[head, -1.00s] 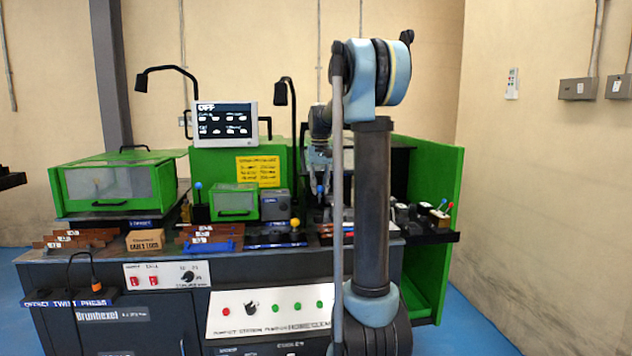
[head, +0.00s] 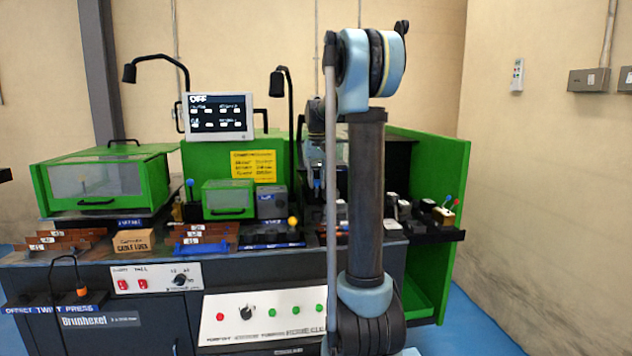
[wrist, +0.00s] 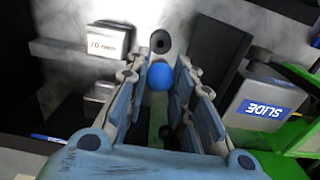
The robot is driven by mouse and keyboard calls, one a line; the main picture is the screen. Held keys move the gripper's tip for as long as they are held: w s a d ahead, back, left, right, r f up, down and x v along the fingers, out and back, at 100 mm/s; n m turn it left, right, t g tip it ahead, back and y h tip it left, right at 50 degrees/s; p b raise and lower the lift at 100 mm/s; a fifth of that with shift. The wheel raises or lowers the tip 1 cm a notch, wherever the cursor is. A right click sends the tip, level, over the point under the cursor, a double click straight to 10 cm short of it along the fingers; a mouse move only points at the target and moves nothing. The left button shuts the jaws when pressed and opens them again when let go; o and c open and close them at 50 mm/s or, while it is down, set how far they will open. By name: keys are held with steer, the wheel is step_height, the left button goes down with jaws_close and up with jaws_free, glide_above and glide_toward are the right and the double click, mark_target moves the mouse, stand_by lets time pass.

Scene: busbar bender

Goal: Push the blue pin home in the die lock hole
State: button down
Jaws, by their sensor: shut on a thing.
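The blue pin (wrist: 159,77) shows in the wrist view as a round blue head between my gripper's fingers. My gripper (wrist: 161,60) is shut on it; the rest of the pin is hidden. A dark round part with a black centre (wrist: 160,41) lies just beyond the blue head; I cannot tell whether it is the die lock hole or whether the pin touches it. In the head view my gripper (head: 316,180) is small, in front of the machine's dark bay, partly hidden by my arm.
A white block (wrist: 108,40) is at upper left. In the head view, a bench (head: 150,247) holds brown bars, a cable lugs box (head: 133,241) and a yellow-knobbed lever (head: 292,222).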

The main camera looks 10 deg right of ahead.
mark_target(317, 185)
steer(key=shift+f, duration=2.5)
steer(key=shift+s+f, duration=0.1)
steer(key=shift+f, duration=1.65)
steer(key=c, duration=1.3)
jaws_free()
step_height(317, 185, up, 12)
steer(key=shift+f, duration=0.1)
